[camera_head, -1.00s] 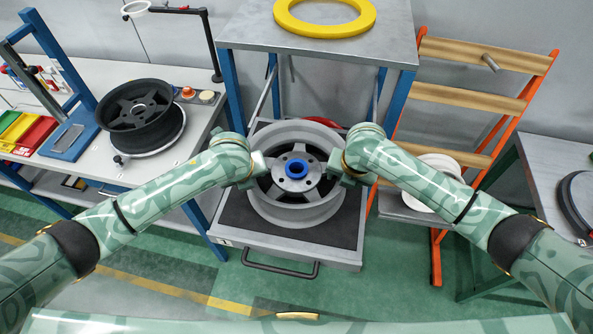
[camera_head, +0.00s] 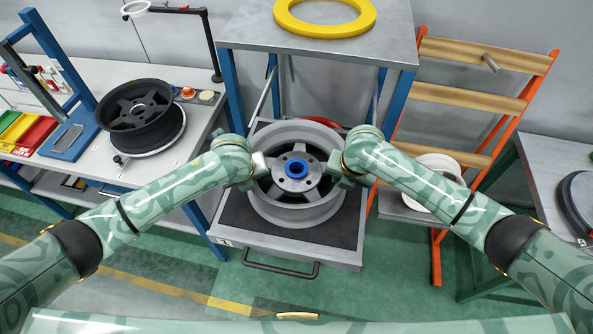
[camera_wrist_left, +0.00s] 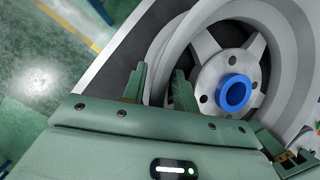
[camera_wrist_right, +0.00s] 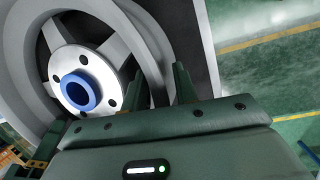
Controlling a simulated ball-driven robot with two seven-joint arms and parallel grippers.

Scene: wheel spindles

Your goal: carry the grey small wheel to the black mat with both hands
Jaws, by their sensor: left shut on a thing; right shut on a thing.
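The grey small wheel (camera_head: 267,204) has spokes and a blue ring at its hub. It lies flat, face up, over a black mat (camera_head: 236,216) that lines a pulled-out drawer; I cannot tell whether it rests on the mat or hangs just above it. My left gripper (camera_head: 259,166) is shut on the wheel's left rim, and my right gripper (camera_head: 334,168) is shut on its right rim. The left wrist view shows the wheel (camera_wrist_left: 281,45) with the rim between the fingers (camera_wrist_left: 160,82). The right wrist view shows the wheel (camera_wrist_right: 150,40) held likewise (camera_wrist_right: 157,80).
A yellow ring (camera_head: 325,28) lies on the shelf above the drawer. A dark wheel (camera_head: 140,112) stands on the left bench. An orange rack (camera_head: 480,105) holds a white wheel (camera_head: 437,168) on the right. A dark ring (camera_head: 574,205) lies on the right table. Green floor is open in front.

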